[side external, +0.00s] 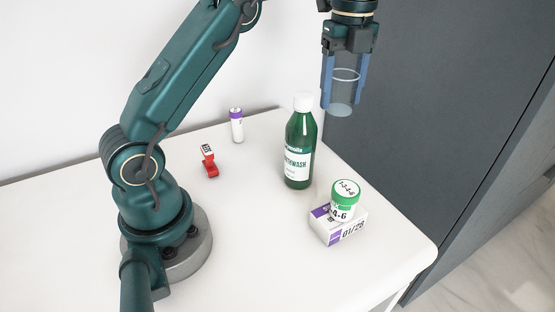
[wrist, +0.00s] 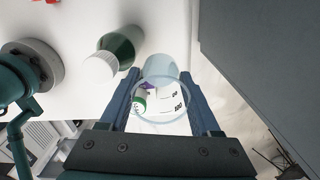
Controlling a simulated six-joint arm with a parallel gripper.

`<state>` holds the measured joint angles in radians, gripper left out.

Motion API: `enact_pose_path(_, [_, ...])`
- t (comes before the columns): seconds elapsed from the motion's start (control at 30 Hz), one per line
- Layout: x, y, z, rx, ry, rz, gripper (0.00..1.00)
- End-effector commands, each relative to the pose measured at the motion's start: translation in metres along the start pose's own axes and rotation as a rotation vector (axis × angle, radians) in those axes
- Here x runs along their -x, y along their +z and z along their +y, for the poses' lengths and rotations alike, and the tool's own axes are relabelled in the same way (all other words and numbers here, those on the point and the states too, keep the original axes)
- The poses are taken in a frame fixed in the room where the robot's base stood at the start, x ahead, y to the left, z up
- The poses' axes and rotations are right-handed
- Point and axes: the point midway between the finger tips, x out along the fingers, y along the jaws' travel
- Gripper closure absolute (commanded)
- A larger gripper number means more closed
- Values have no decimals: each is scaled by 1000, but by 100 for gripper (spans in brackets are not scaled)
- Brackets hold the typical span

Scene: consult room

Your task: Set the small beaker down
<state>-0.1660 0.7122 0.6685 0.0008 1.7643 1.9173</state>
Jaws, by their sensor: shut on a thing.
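The small beaker (side external: 343,98) is clear glass and hangs upright in my gripper (side external: 344,90), high above the table. My gripper's two blue fingers are shut on its sides. In the wrist view the beaker (wrist: 164,92) shows between the fingertips of my gripper (wrist: 164,100), and I look through it at things below. The white table (side external: 255,245) lies beneath, with the beaker well clear of it.
A green mouthwash bottle (side external: 299,150) with a white cap stands below and left of the beaker. A green-lidded jar (side external: 344,208) sits on a small purple-white box (side external: 325,233). A purple-topped white tube (side external: 237,126) and a red item (side external: 209,163) stand farther left. A dark cabinet (side external: 440,110) rises behind.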

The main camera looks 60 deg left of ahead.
Motion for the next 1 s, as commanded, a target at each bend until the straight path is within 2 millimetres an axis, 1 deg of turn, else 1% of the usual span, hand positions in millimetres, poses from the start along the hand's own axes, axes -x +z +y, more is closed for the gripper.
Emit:
enact_pose_path(0.27, [0,-21,8,-100,0,-1,89])
enact_pose_path(0.57, [-8,-44,31,-224,0,-1,89])
enact_pose_path(0.77, [-19,-56,54,-303,0,-2,89])
enact_pose_path(1.0, [-34,-73,91,-427,-1,-3,89])
